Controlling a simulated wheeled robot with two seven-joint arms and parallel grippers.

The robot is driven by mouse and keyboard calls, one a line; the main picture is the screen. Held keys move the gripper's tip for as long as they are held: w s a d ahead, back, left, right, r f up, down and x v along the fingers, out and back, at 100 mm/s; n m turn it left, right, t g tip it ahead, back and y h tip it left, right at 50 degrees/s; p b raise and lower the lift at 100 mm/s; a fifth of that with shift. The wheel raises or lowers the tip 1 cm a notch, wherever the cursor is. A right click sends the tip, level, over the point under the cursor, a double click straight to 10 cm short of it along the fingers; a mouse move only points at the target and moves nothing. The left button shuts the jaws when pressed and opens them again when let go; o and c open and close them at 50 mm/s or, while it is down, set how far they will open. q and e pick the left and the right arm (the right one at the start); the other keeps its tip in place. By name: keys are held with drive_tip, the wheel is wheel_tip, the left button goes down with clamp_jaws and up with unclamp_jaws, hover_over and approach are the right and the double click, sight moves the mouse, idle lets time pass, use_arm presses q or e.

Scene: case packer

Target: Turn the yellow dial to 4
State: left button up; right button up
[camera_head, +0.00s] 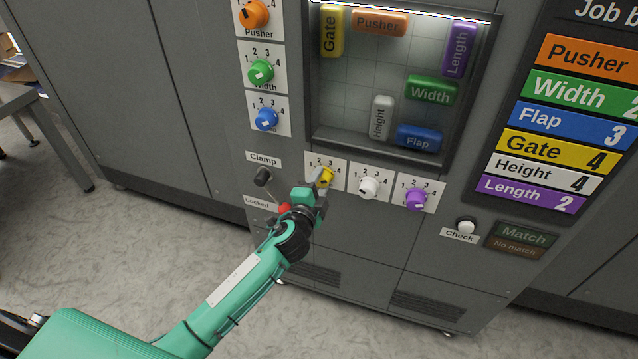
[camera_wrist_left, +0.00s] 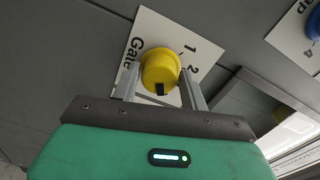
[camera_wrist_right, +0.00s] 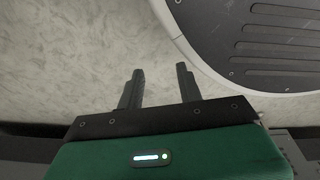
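The yellow dial (camera_head: 326,175) is on a white numbered plate below the window of the grey machine. My left gripper (camera_head: 320,184) is at it. In the left wrist view the yellow dial (camera_wrist_left: 160,70) sits between the two fingers, one along each side, with no clear gap. Its black mark faces the gripper's palm, past the 2; the 1, the 2 and the word Gate show, while the 3 and 4 are hidden there. My right gripper (camera_wrist_right: 160,85) shows only in its wrist view, with its fingers apart and nothing between them.
A white dial (camera_head: 368,187) and a purple dial (camera_head: 415,199) are to the right. The job board (camera_head: 560,150) reads Gate 4. A Check button (camera_head: 466,226) is farther right. Pale floor shows under my right gripper.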

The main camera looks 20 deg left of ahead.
use_arm(q)
drive_tip(key=shift+o, duration=1.1)
drive_tip(key=shift+s+f, duration=0.1)
drive_tip(key=shift+s, duration=0.45)
drive_tip(key=s+b, duration=0.1)
drive_tip(key=s, duration=1.1)
drive_tip(key=shift+s+a+r, duration=0.25)
drive_tip(key=shift+s+r, duration=0.05)
drive_tip(key=shift+s, duration=0.05)
use_arm(e)
drive_tip(key=w+r, duration=0.1)
drive_tip(key=w+a+r, duration=0.1)
drive_tip(key=w+r, duration=0.1)
drive_tip(key=shift+w+a, duration=0.1)
drive_tip(key=shift+w, duration=0.05)
drive_tip(key=shift+s+f, duration=0.1)
drive_tip(key=shift+s, duration=0.1)
